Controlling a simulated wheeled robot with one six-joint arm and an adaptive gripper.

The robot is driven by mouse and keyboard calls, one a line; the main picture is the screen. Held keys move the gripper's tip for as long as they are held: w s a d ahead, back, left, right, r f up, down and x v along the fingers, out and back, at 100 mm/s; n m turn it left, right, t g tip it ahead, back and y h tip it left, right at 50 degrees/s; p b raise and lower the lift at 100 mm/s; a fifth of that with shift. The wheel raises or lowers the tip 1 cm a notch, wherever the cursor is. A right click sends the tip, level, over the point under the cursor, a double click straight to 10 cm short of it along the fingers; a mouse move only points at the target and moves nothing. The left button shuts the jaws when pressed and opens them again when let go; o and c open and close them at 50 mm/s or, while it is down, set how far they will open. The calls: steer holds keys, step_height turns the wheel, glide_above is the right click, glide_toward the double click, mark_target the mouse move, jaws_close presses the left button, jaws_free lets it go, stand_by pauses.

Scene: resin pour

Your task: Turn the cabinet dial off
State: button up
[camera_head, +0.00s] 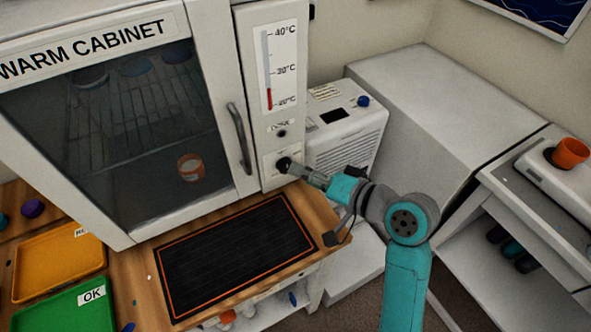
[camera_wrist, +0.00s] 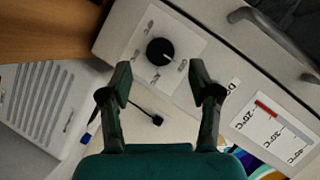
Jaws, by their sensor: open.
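The warm cabinet (camera_head: 243,80) stands at the left with its glass door shut. Small labels around the knob are too small to read. In the head view the dial (camera_head: 283,164) is partly hidden by my gripper. My gripper (camera_head: 296,169) is right in front of the panel. In the wrist view my gripper (camera_wrist: 161,78) is open, with its two fingers apart, the knob between and just beyond the tips. Nothing is held.
A thermometer strip (camera_head: 267,70) with a short red bar sits above the dial. The door handle (camera_head: 239,138) juts out left of my gripper. A white machine (camera_head: 345,135) with a blue knob stands close on the right. A black mat (camera_head: 238,256) lies below.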

steer(key=v, duration=0.7)
steer(key=shift+s+d, duration=0.25)
steer(key=shift+d, duration=0.05)
